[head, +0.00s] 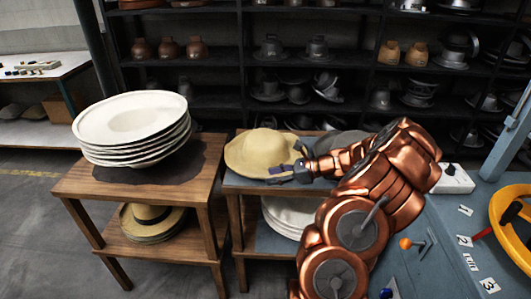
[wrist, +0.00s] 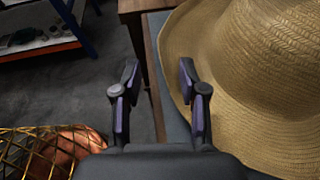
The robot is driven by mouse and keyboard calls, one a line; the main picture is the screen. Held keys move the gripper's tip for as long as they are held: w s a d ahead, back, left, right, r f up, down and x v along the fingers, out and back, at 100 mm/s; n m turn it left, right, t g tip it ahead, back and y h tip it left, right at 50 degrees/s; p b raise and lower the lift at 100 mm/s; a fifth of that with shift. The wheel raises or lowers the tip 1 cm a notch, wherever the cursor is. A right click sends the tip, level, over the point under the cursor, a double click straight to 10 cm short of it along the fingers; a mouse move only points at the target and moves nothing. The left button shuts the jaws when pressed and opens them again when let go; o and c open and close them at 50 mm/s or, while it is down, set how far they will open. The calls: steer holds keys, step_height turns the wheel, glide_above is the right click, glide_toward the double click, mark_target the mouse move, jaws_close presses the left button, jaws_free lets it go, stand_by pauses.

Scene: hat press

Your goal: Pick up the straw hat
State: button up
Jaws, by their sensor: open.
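The straw hat (head: 262,152) is tan with a wide brim and a rounded crown. It sits on the blue-grey top of the middle table in the head view. In the wrist view the hat (wrist: 262,62) fills the right side, with its brim edge close to the right finger. My gripper (head: 289,173) is at the near right side of the brim in the head view. In the wrist view my gripper (wrist: 157,95) is open, with nothing between its two purple-padded fingers. I cannot tell whether the right finger touches the brim.
A stack of white hat blanks (head: 130,128) stands on the wooden table (head: 75,185) to the left. Banded straw hats (head: 152,220) lie on its lower shelf. White hats (head: 288,215) sit under the middle table. A dark shelf rack (head: 225,60) holds metal forms behind.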

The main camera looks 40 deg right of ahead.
mark_target(259, 178)
steer(key=shift+d+p+x, duration=0.2)
steer(key=shift+p+x, duration=0.35)
steer(key=shift+x, duration=2.15)
steer(key=shift+w, duration=0.15)
steer(key=shift+c, duration=0.2)
jaws_close()
